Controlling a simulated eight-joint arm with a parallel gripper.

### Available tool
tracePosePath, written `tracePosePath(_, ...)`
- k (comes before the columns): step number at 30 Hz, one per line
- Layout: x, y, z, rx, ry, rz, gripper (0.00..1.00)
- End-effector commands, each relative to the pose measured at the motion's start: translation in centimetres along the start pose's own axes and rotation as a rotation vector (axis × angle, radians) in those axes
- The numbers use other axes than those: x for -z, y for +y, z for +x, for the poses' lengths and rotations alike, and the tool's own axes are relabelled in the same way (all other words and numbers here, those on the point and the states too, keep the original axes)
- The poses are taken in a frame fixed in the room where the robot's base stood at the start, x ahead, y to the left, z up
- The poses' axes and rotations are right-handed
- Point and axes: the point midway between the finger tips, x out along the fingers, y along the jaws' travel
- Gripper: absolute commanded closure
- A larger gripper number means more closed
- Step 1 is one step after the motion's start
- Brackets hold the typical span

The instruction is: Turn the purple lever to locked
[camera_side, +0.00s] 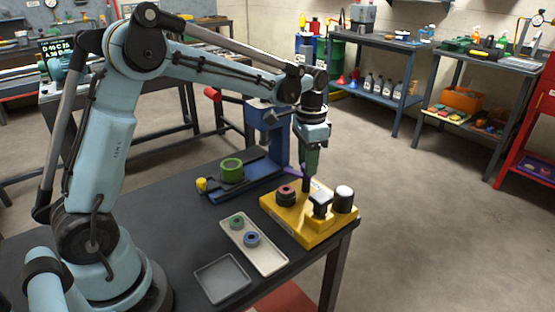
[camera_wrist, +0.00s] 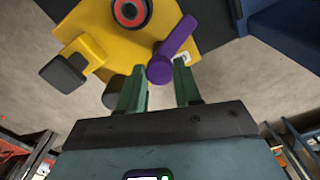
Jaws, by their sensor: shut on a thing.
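The purple lever (camera_wrist: 176,47) is on the yellow block (camera_wrist: 110,40) and shows large in the wrist view. Its rounded end lies between the green fingers of my gripper (camera_wrist: 160,82). My gripper is shut on the lever. In the side view my gripper (camera_side: 306,182) points down at the back of the yellow block (camera_side: 301,228), and only a bit of the purple lever (camera_side: 292,172) shows to its left. A small white label (camera_wrist: 184,59) sits beside the lever; I cannot read it.
A blue fixture (camera_side: 268,140) stands behind. A cream tray (camera_side: 268,263) with two rings and an empty grey tray (camera_side: 222,278) lie in front.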

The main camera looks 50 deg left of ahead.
Motion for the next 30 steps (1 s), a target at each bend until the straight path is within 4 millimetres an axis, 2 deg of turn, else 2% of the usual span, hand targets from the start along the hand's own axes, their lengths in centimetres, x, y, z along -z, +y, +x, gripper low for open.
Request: tracePosePath(30, -0.06, 0.03, -0.04, 0.000, -0.003, -0.933, 0.97)
